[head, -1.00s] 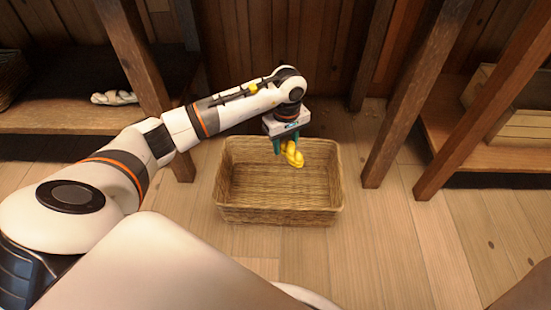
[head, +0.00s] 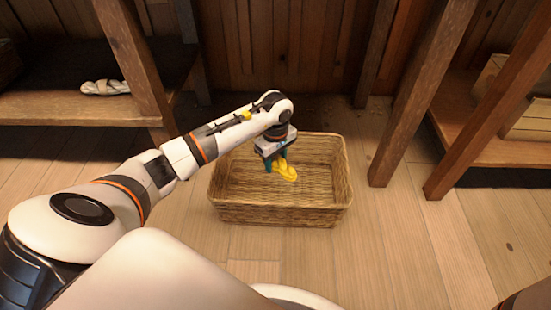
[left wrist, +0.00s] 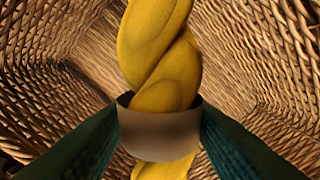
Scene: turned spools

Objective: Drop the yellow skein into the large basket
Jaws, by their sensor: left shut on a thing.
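The yellow skein (head: 285,173) is a twisted hank with a paper band around it. My left gripper (head: 275,164) is shut on it, with the teal fingers at either side of the band. The left wrist view shows the skein (left wrist: 160,55) close up between the fingers (left wrist: 160,135), with woven basket walls around it. The large basket (head: 280,214) is a rectangular wicker one on the floor, and its visible inside is empty. The gripper and skein are over the basket's opening; how deep they are I cannot tell. My right gripper is not in view.
A wooden shelf (head: 70,108) at the left holds a pale twisted skein (head: 105,87). A shelf at the right holds a wooden crate (head: 530,120). Wooden posts (head: 425,85) stand either side of the basket. The floor (head: 395,240) in front is clear.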

